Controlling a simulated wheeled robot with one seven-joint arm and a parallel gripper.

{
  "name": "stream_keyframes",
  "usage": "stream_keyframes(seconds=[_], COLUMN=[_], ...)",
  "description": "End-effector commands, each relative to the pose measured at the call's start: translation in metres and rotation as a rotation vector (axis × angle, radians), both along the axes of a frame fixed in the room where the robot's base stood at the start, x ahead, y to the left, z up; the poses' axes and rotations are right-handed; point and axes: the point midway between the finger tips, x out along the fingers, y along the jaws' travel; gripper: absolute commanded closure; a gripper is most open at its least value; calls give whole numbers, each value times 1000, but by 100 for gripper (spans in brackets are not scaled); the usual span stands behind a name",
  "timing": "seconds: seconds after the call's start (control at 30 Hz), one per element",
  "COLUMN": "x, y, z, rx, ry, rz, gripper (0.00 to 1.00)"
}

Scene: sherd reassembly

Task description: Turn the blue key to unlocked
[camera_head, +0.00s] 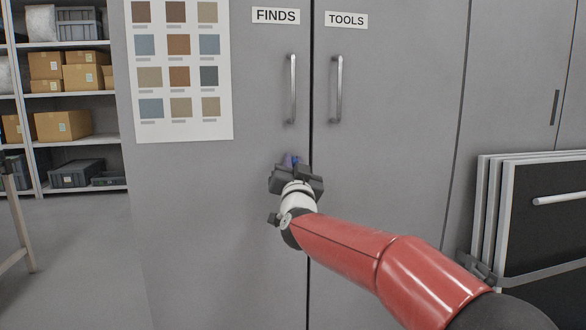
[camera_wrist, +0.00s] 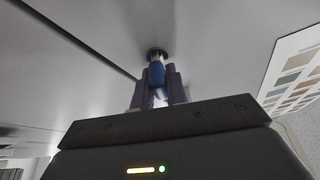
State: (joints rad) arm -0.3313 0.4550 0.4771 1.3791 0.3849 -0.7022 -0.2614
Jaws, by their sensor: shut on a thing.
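The blue key (camera_wrist: 157,74) sits in a dark round lock (camera_wrist: 157,54) on the grey cabinet door. My gripper (camera_wrist: 158,86) is shut on the blue key, with one finger on each side of it. In the head view my gripper (camera_head: 291,163) is at the FINDS door (camera_head: 265,110), just left of the seam between the doors and below the handles. A little blue shows there between the fingers. The lock is hidden behind my gripper in that view. I cannot tell which way the key is turned.
Metal handles (camera_head: 292,88) and (camera_head: 336,88) stand out from the FINDS and TOOLS doors above my gripper. A colour chart (camera_head: 180,70) hangs at left. Shelves with boxes (camera_head: 62,125) stand at far left. Framed black panels (camera_head: 530,215) lean at right.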

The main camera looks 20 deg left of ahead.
Motion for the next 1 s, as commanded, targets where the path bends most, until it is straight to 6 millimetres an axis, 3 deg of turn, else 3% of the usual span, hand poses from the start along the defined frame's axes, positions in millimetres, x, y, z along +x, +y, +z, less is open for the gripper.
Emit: stream_keyframes(seconds=[1.0], x=[1], y=[-1], z=[0], rx=[811], ry=[501], rz=[0], gripper=[100])
